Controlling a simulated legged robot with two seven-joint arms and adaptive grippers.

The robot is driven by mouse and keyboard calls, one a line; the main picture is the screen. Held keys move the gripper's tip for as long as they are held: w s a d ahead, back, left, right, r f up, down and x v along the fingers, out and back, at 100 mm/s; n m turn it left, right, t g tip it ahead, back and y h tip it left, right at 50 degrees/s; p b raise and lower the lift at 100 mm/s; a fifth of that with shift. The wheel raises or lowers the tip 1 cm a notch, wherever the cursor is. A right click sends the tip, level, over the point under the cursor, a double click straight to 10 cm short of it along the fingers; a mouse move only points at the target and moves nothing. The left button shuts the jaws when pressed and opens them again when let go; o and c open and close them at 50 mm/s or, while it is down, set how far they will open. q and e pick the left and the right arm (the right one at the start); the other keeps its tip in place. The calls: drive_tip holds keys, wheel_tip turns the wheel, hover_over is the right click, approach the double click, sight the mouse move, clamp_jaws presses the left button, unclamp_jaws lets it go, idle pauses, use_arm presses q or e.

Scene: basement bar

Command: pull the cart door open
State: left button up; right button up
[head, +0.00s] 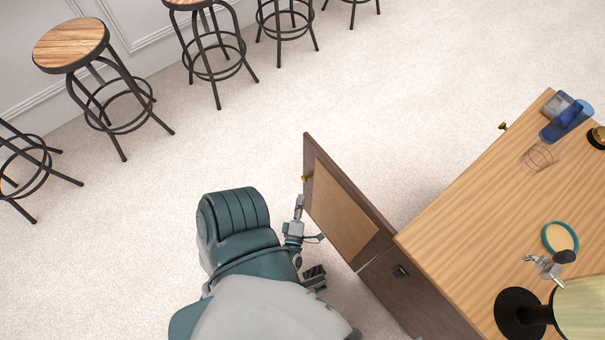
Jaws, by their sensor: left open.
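The cart (470,185) stands at the right with a light wood top. A small brass knob (304,179) sits by the door's free edge. My left gripper (309,220) is open beside the door's outer face, below the knob, with nothing visible between its fingers. Whether a finger touches the door I cannot tell. The cart's inside is hidden. My right gripper is not in view.
A second brass knob (503,126) projects from the cart's far front. Bar stools (70,45) line the wall. Carpet (240,150) left of the door is clear.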

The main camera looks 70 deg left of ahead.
use_arm(q)
drive_tip(key=shift+v, duration=1.8)
